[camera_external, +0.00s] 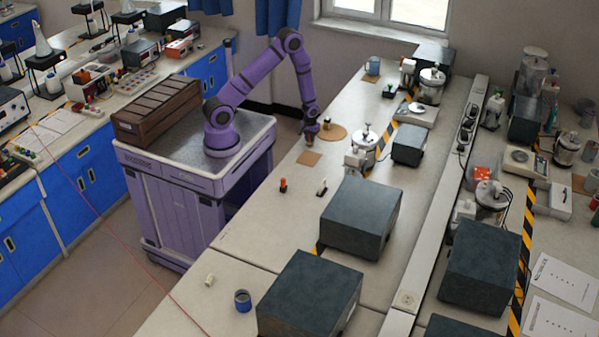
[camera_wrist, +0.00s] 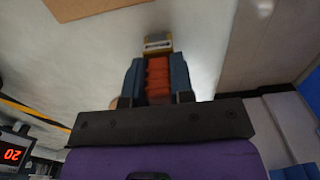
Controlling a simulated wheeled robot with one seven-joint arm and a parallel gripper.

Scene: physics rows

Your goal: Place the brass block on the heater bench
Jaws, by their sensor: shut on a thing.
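My gripper (camera_wrist: 157,80) is shut on an orange ribbed piece (camera_wrist: 158,75) with a brass-coloured end (camera_wrist: 157,43), apparently the brass block. The brass end has a pale grey face and sticks out past the fingertips. In the external view my gripper (camera_external: 310,132) points down over the far part of the long pale bench (camera_external: 262,222), beside a round tan disc (camera_external: 335,133). The held piece is too small there to make out, and I cannot tell whether it touches the bench. No label shows which bench or surface is the heater bench.
A brown square mat (camera_external: 309,158) lies in front of my gripper and also shows in the wrist view (camera_wrist: 90,6). A small orange-topped item (camera_external: 283,186) stands nearer. Dark boxes (camera_external: 360,217) and metal vessels (camera_external: 366,143) line the bench's right side. A red display (camera_wrist: 13,154) glows at lower left.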

